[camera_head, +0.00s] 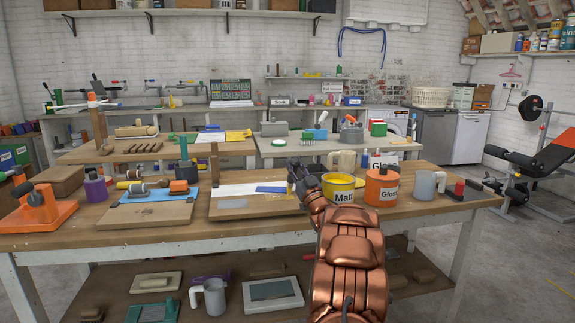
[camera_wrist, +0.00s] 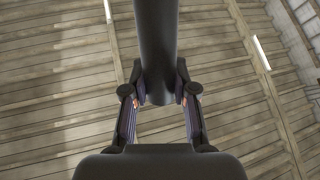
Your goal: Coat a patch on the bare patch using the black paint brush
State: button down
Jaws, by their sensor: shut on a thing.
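My gripper (camera_wrist: 158,92) is shut on a thick black cylindrical handle, which I take for the black paint brush (camera_wrist: 157,45). The wrist camera looks up at the ceiling, and the brush's bristles do not show there. In the head view my gripper (camera_head: 298,172) is above the right end of a wooden board (camera_head: 278,206), just left of the yellow Matt tin (camera_head: 338,190). The board has a white area (camera_head: 235,190), a blue strip (camera_head: 271,188) and a small greyish patch (camera_head: 231,203). I cannot tell for sure which part is the bare patch. The brush is hardly visible in the head view.
An orange Gloss tin (camera_head: 381,188) and a grey mug (camera_head: 427,187) stand right of the yellow tin. A second board with a blue sheet (camera_head: 158,195) lies to the left, with several tools. An orange tool (camera_head: 38,207) sits at the far left.

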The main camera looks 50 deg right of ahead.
jog(key=w+a+b, duration=0.2)
jog(key=w+a, duration=0.4)
jog(key=w, duration=0.1)
jog(key=shift+w+a, duration=0.15)
jog(key=shift+a, duration=0.2)
dwell(1.8)
jog(key=shift+r, duration=0.1)
notch_tip(320, 180, up, 6)
jog(key=p, duration=0.1)
jog(key=shift+d, duration=0.15)
dwell(0.5)
jog(key=shift+r, duration=0.2)
